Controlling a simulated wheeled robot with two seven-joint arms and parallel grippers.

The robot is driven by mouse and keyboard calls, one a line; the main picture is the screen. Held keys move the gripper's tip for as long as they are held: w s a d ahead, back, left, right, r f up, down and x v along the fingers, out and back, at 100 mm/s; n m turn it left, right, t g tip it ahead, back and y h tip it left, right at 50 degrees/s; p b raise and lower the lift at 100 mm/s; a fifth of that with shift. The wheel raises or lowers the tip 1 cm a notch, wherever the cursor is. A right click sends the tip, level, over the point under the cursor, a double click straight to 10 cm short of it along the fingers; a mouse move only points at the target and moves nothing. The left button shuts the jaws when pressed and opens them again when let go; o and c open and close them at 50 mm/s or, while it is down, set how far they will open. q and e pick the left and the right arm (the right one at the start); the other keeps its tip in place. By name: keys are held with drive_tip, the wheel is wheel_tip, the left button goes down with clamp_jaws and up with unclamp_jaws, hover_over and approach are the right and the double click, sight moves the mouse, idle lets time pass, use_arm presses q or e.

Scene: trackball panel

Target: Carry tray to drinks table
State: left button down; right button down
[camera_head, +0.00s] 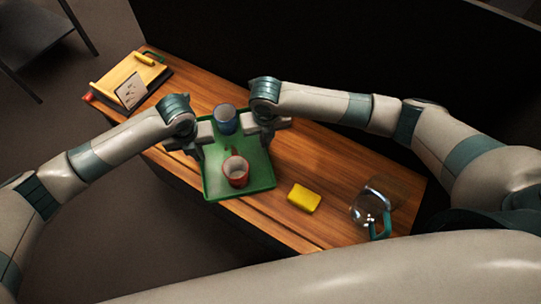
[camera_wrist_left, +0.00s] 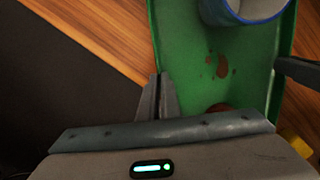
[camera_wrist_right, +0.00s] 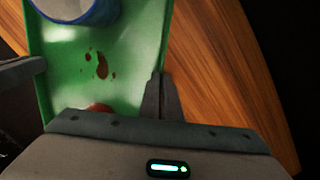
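A green tray (camera_head: 262,184) sits on or just above the wooden table; I cannot tell if it touches. It carries a blue-rimmed mug (camera_head: 225,120) towards the back and a red mug (camera_head: 236,173) towards the front, both upright. Reddish-brown spots (camera_wrist_left: 222,68) mark its floor. My left gripper (camera_head: 199,151) is at the tray's left rim, its fingers close together on the wall. My right gripper (camera_head: 267,140) is likewise closed on the right rim. The wrist views show each rim running into the fingers. A dark grey table (camera_head: 38,35) stands at upper left; I cannot tell if it is the drinks table.
The wooden table (camera_head: 310,222) also holds a yellow sponge (camera_head: 304,198), a glass jug with a green handle (camera_head: 380,226), and a wooden board with a card (camera_head: 131,91) at the far left. Open floor (camera_head: 95,190) lies left of the table.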

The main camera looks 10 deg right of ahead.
use_arm(q)
drive_tip(key=shift+f, duration=0.3)
use_arm(e)
drive_tip(key=shift+f, duration=0.35)
use_arm(q)
drive_tip(key=c, duration=2)
unclamp_jaws()
drive_tip(key=shift+r, duration=0.15)
use_arm(e)
drive_tip(key=c, duration=2)
unclamp_jaws()
drive_tip(key=shift+r, duration=0.15)
use_arm(q)
drive_tip(key=shift+r, duration=0.15)
wheel_tip(320, 180, up, 12)
drive_tip(key=s, duration=0.1)
drive_tip(key=shift+s+f, duration=0.2)
drive_tip(key=shift+s, duration=0.05)
use_arm(e)
drive_tip(key=shift+s+r, duration=0.25)
drive_tip(key=shift+r, duration=1.65)
drive_tip(key=shift+s+r, duration=0.2)
drive_tip(key=shift+r, duration=1.65)
use_arm(q)
drive_tip(key=shift+a, duration=0.1)
use_arm(e)
drive_tip(key=shift+a, duration=0.1)
